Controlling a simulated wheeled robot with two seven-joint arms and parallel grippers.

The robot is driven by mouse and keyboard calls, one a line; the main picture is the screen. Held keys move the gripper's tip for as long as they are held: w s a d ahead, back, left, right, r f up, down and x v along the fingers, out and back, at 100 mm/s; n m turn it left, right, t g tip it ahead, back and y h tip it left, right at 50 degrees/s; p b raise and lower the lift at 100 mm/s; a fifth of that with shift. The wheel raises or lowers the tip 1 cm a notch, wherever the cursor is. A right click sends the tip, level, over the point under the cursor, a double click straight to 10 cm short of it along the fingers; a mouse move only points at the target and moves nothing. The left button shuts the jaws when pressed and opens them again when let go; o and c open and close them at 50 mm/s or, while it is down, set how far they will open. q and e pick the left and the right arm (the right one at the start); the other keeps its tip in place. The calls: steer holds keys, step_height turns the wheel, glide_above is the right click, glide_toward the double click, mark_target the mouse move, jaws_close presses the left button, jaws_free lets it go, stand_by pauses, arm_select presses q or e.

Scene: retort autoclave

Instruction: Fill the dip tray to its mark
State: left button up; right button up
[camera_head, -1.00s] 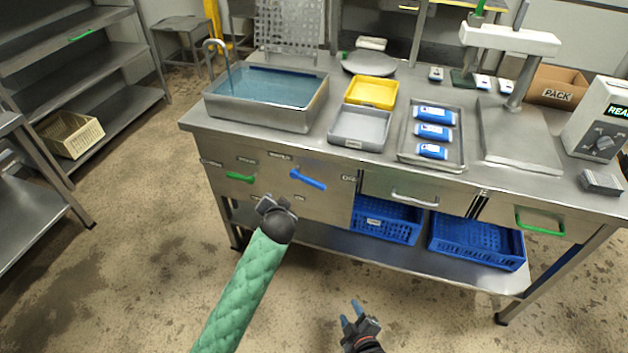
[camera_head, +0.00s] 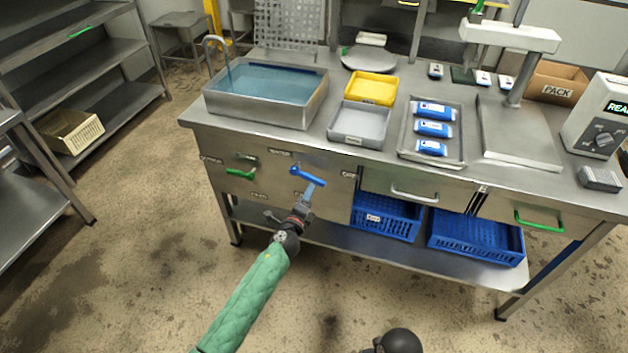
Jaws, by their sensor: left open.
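The dip tray seems to be the steel basin (camera_head: 305,115) at the left end of the bench. Blue liquid (camera_head: 265,82) stands in it below the rim; I cannot make out a mark. On the bench front are a blue lever (camera_head: 302,173), slanting down to the right, and a green lever (camera_head: 245,174). My left gripper (camera_head: 311,187) is open at the blue lever's right end; I cannot tell whether it touches. My right arm shows only a dark joint; its gripper is hidden.
A grey tray (camera_head: 359,136), a yellow tray (camera_head: 371,89) and a tray of blue packs (camera_head: 459,160) stand right of the basin. A drawer handle (camera_head: 414,197) and blue crates (camera_head: 386,219) are right of the levers. The floor in front is clear.

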mark_target(313, 181)
arm_select(q)
steer(key=x, duration=0.6)
steer(key=shift+w, duration=0.15)
steer(key=shift+w+d, duration=0.2)
steer(key=shift+w, duration=0.5)
arm_select(e)
steer(key=shift+f, duration=0.65)
arm_select(q)
jaws_close()
arm_select(e)
steer(key=shift+w, duration=0.1)
